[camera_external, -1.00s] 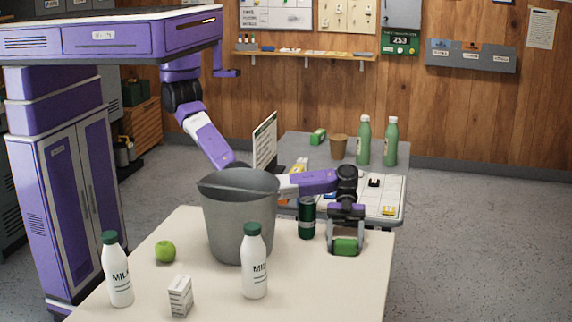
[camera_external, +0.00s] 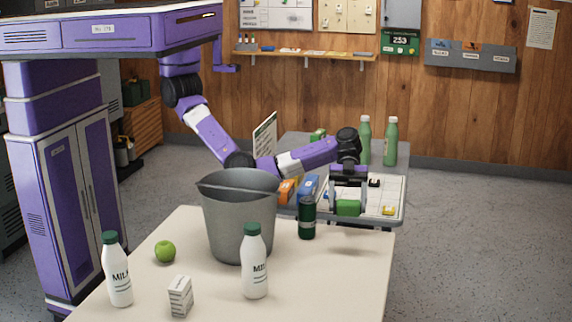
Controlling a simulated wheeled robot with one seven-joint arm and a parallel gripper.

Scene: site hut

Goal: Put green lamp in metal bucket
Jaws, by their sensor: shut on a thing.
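The green lamp (camera_external: 347,208) is a small green block-like thing between the fingers of my gripper (camera_external: 348,204). My gripper is shut on it and points down, holding it in the air above the far right part of the near table (camera_external: 340,280). The metal bucket (camera_external: 238,225) is a grey, open-topped pail standing upright on the same table, left of my gripper. The lamp is apart from the bucket, with a dark green can (camera_external: 307,217) between them in the picture. The inside bottom of the bucket is hidden.
Two milk bottles (camera_external: 117,270) (camera_external: 254,262), a green apple (camera_external: 165,251) and a small white carton (camera_external: 180,296) stand around the bucket. Behind is a second table with green bottles (camera_external: 391,141) and a tray (camera_external: 394,190). The near table's right side is clear.

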